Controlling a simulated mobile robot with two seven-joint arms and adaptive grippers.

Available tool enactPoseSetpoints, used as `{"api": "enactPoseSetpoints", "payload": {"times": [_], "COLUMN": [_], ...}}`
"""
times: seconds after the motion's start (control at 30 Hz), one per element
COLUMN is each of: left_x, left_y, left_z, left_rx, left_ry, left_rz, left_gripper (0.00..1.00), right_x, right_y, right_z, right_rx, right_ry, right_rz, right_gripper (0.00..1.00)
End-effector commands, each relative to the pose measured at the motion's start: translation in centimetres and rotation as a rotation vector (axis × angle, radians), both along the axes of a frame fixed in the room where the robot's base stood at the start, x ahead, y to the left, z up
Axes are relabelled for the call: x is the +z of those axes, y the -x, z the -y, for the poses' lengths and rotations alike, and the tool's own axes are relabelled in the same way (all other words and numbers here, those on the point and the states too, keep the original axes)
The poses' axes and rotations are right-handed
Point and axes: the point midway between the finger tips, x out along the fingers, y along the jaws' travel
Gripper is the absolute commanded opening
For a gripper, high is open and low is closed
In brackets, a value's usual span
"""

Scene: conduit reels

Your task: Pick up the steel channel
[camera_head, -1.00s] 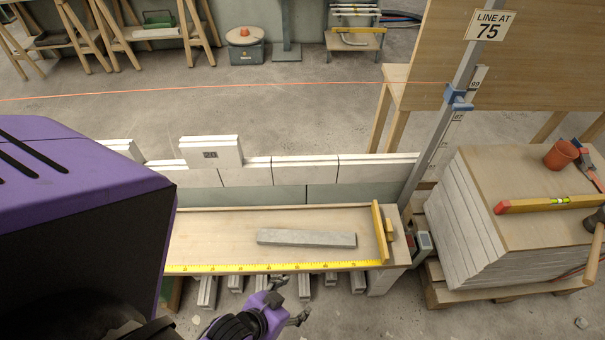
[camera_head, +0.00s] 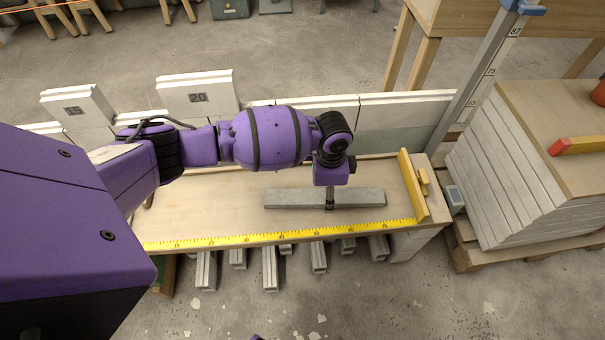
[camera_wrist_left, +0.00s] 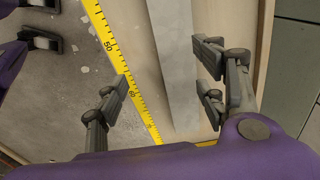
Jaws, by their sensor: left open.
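The steel channel (camera_head: 290,199) is a long grey bar lying flat on the wooden bench, parallel to the yellow tape. My left gripper (camera_head: 330,203) points down over its middle. In the left wrist view the channel (camera_wrist_left: 174,60) runs between the spread fingers of the open left gripper (camera_wrist_left: 163,84), with a gap on each side. The gripper appears not to grip it. My right gripper (camera_wrist_left: 42,22) shows at the upper left of the left wrist view, its fingers apart and empty, off the bench's front side.
The bench has a yellow tape (camera_head: 290,236) along its front edge and a wooden stop (camera_head: 413,185) at its right end. White blocks (camera_head: 405,108) stand behind. Several grey profiles (camera_head: 270,268) stick out underneath. A board stack (camera_head: 520,170) stands right.

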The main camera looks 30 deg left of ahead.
Motion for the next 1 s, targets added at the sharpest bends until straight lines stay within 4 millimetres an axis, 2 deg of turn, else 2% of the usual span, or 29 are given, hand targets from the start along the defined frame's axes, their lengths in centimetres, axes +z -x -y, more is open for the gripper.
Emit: {"api": "enactPoseSetpoints", "payload": {"times": [0.03,0.17,0.47,0.73,1.0], "left_x": [0.6,0.9,-1.7,-5.7,-6.1], "left_y": [-1.3,-2.1,-2.3,-2.3,-2.4], "left_z": [-0.4,-0.9,-1.0,-1.3,-1.2], "left_rx": [-0.007,-0.012,-0.012,-0.012,-0.013], "left_ry": [-0.016,-0.034,-0.034,-0.033,-0.032], "left_rz": [0.006,0.002,0.004,0.004,0.009], "left_gripper": [0.64,0.64,0.64,0.64,0.64], "right_x": [-0.3,-0.3,-1.2,-2.4,-2.4], "right_y": [-0.3,-0.8,0.2,1.1,1.3], "right_z": [0.0,-0.1,0.0,0.1,0.2], "right_rx": [0.001,0.003,-0.003,-0.013,-0.017], "right_ry": [-0.001,-0.001,-0.002,-0.003,-0.004], "right_rz": [0.006,0.014,-0.006,-0.027,-0.029], "right_gripper": [0.38,0.38,0.38,0.38,0.38]}}
